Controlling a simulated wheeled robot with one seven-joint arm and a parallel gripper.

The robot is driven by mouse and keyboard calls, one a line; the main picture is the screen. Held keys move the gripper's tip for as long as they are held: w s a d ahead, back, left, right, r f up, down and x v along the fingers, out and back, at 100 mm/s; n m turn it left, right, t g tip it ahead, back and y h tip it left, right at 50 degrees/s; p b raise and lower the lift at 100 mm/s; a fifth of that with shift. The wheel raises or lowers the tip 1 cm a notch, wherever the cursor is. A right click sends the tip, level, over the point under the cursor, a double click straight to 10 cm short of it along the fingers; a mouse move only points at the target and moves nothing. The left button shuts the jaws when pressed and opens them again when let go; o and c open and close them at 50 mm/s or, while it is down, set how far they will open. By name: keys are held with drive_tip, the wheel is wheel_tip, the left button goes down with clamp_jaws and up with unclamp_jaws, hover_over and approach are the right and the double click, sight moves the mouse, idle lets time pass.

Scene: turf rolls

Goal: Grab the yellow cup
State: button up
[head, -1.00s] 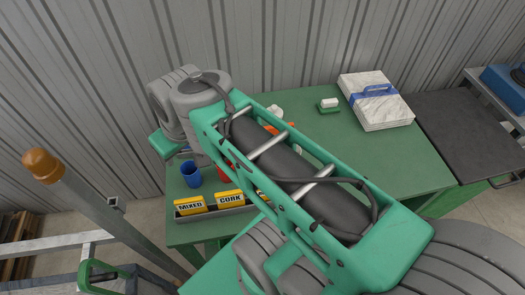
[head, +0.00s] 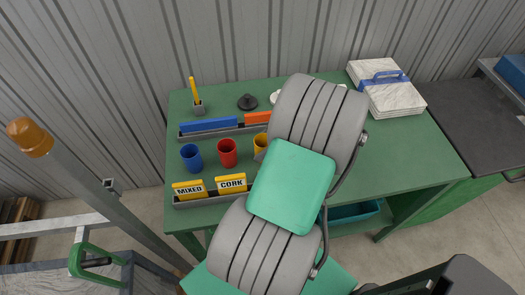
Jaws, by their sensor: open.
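The yellow cup (head: 260,144) stands on the green table, to the right of the red cup (head: 228,153) and the blue cup (head: 191,157). In the head view only its left part shows. My arm's large grey and green links cover its right side. A small grey piece touches or overlaps its lower front, and I cannot tell what it is. I cannot make out my gripper or its fingers in this view. A dark grey shape at the bottom right edge is too cut off to identify.
The green table (head: 410,165) holds MIXED (head: 189,189) and CORK (head: 231,183) signs in a front tray, a blue block (head: 209,125) and orange block (head: 257,118) in a rear tray, a pencil holder (head: 199,107) and white slabs (head: 391,97). The table's right part is clear.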

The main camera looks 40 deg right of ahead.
drive_tip(key=b+x, duration=0.1)
drive_tip(key=x, duration=0.3)
drive_tip(key=shift+w, duration=0.1)
drive_tip(key=c, duration=1.5)
